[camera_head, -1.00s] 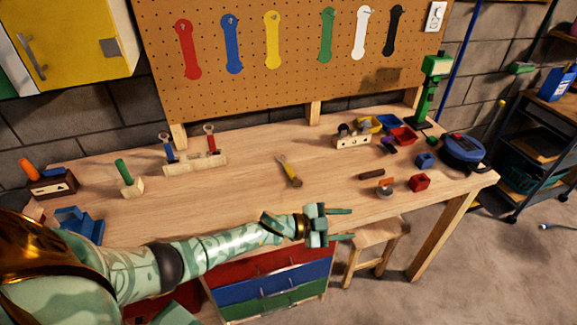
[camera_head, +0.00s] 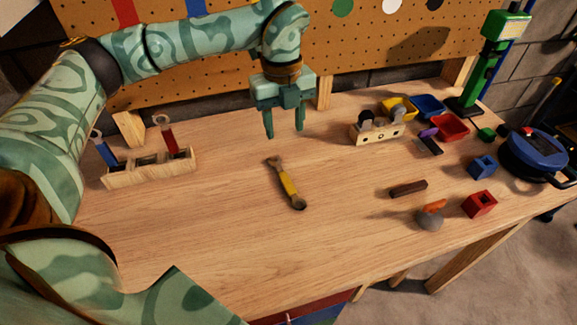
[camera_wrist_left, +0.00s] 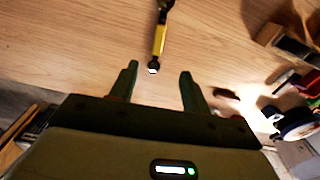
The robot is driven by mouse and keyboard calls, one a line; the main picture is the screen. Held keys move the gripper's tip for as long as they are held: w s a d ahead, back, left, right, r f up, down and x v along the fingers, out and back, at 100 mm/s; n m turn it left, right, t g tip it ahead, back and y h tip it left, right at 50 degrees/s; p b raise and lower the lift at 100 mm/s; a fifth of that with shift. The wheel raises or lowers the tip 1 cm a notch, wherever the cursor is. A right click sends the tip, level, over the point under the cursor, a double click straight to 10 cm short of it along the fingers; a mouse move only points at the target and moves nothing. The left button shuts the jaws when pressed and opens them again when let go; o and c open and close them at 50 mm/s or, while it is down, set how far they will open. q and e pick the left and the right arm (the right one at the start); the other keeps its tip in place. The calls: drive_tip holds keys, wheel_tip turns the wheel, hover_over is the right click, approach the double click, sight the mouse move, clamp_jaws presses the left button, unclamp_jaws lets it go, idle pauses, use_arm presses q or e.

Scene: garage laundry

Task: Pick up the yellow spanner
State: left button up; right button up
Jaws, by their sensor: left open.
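The yellow spanner (camera_head: 287,184) lies flat on the wooden workbench (camera_head: 230,240), with dark metal ends and a yellow middle. My left gripper (camera_head: 284,135) is open and empty, pointing down above the bench, just behind the spanner in the head view. In the left wrist view the spanner (camera_wrist_left: 159,40) lies ahead of the two parted fingertips (camera_wrist_left: 158,68), its near end close to the gap between them. The fingers do not touch it. My right gripper is not in view.
A wooden rack (camera_head: 150,168) with red and blue spanners stands at left. A wooden block holder (camera_head: 377,132), coloured bins (camera_head: 450,127), a brown bar (camera_head: 408,189) and a red cube (camera_head: 480,203) are at right. The bench around the spanner is clear.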

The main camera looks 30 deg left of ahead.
use_arm(q)
drive_tip(key=a, duration=0.1)
drive_tip(key=b, duration=0.2)
hover_over(285, 178)
drive_tip(key=f, duration=0.9)
drive_tip(key=shift+s+a+f, duration=0.1)
drive_tip(key=shift+a+f, duration=0.3)
drive_tip(key=shift+f, duration=0.45)
drive_tip(key=shift+d+f+b, duration=0.15)
drive_tip(key=shift+f+b, duration=0.2)
drive_tip(key=f, duration=0.1)
drive_tip(key=f+b, duration=0.1)
drive_tip(key=f, duration=0.2)
drive_tip(key=shift+d+f, duration=0.3)
drive_tip(key=shift+d, duration=0.05)
drive_tip(key=shift+r, duration=0.1)
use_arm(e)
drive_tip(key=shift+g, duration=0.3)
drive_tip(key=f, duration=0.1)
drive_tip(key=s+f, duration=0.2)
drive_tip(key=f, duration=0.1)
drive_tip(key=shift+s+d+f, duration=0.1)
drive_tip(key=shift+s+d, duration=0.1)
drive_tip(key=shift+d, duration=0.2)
use_arm(q)
clamp_jaws()
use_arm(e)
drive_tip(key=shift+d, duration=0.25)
